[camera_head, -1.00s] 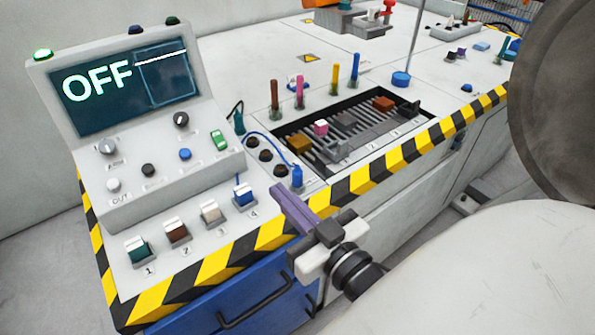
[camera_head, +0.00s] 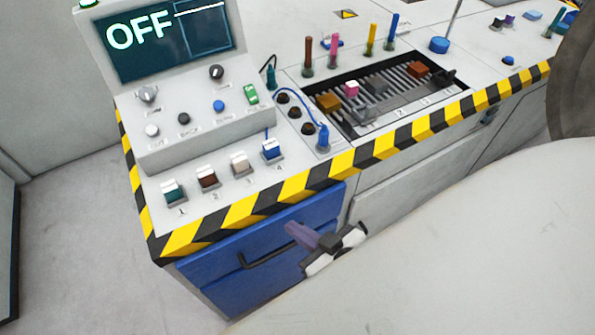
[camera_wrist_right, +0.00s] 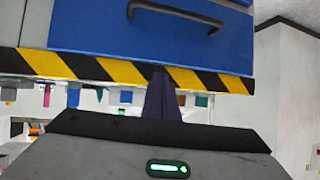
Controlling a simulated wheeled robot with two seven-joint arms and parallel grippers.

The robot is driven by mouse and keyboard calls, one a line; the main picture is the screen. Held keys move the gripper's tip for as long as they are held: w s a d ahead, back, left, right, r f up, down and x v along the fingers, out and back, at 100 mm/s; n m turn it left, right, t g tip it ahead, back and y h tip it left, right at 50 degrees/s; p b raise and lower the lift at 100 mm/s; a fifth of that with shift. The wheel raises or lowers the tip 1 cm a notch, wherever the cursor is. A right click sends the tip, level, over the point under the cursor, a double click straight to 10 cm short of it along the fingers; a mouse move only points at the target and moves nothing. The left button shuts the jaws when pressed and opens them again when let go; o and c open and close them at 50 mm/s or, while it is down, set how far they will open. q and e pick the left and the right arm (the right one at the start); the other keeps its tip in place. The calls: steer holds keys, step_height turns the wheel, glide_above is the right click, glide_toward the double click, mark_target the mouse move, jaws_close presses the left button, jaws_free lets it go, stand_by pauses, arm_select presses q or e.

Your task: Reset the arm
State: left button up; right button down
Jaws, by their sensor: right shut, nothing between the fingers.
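My right gripper (camera_head: 304,238) shows in the head view in front of the blue drawer (camera_head: 225,262) of the console, below the striped edge. Its purple fingers are shut and hold nothing. In the right wrist view the shut fingers (camera_wrist_right: 162,98) point at the yellow-and-black striped edge (camera_wrist_right: 110,68), and the blue drawer (camera_wrist_right: 90,28) with its dark handle fills the top. The picture there looks upside down. My left gripper is not in view.
The control panel (camera_head: 190,115) has a screen reading OFF. Several numbered rocker switches (camera_head: 208,177) sit on its front. A slotted tray (camera_head: 375,97) with small blocks lies to the right, with coloured pegs behind. The floor (camera_head: 75,220) at left is clear.

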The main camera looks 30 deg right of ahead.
steer(key=shift+s+a+f, duration=0.1)
steer(key=shift+s+f, duration=0.1)
steer(key=shift+f, duration=0.15)
steer(key=s+a+f+n+g, duration=0.1)
steer(key=s+f+g, duration=0.2)
steer(key=s+f, duration=0.3)
step_height(320, 180, down, 3)
steer(key=shift+s+a+f+g, duration=0.1)
steer(key=shift+s+a+g, duration=0.05)
steer(key=shift+a+g, duration=0.2)
steer(key=shift+s, duration=0.15)
